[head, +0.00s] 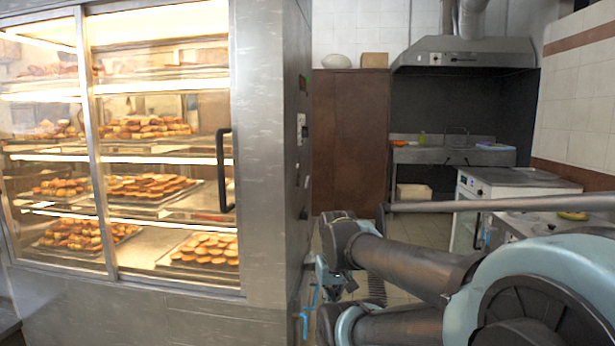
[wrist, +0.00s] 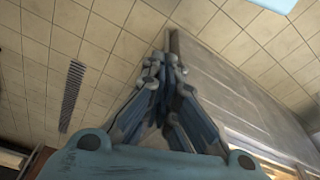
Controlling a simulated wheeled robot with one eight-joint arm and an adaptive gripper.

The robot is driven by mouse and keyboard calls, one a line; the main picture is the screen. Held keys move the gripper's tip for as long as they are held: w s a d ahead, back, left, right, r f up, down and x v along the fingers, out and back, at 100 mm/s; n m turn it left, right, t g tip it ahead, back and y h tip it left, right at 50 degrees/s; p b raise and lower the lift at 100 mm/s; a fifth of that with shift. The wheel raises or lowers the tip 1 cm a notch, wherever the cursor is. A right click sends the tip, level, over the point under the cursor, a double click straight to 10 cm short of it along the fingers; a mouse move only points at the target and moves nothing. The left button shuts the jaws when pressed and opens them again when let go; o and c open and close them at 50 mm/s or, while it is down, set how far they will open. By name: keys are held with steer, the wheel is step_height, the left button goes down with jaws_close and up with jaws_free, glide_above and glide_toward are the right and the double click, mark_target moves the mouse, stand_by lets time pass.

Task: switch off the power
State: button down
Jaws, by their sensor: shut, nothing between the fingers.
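A tall metal display cabinet (head: 265,150) fills the left of the head view. Its narrow right side carries a dark panel (head: 304,83), a pale switch-like plate (head: 302,129) below it and a dark knob (head: 304,213) lower down. They are seen edge-on, so I cannot tell any switch's position. My gripper (head: 308,312) is low beside this side, partly hidden by my arm. In the wrist view my gripper (wrist: 168,62) has its fingers together and empty, near the metal cabinet side (wrist: 225,85). I cannot tell whether it touches. No switch is clear in that view.
Lit shelves hold trays of pastries (head: 150,187) behind glass with a black handle (head: 224,170). A brown cabinet (head: 349,140), a hood (head: 465,55) and a stove (head: 510,180) stand behind. Tiled floor with a drain grate (wrist: 72,95) lies beside the cabinet.

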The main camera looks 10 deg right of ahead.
steer(key=shift+w+d, duration=0.1)
steer(key=shift+w, duration=0.3)
steer(key=w+r+m+y, duration=0.5)
steer(key=w+r+m, duration=0.85)
steer(key=r, duration=0.65)
steer(key=w+d+r+m+y, duration=0.2)
steer(key=w+d+r+m, duration=0.2)
steer(key=w+d+r, duration=0.2)
steer(key=w+d+r+m+t+y, duration=0.1)
steer(key=w+d+r+m, duration=0.3)
steer(key=w, duration=0.6)
step_height(320, 180, up, 4)
steer(key=shift+w+d+f+y, duration=0.1)
steer(key=shift+w+d+y, duration=0.3)
steer(key=shift+d+y, duration=0.6)
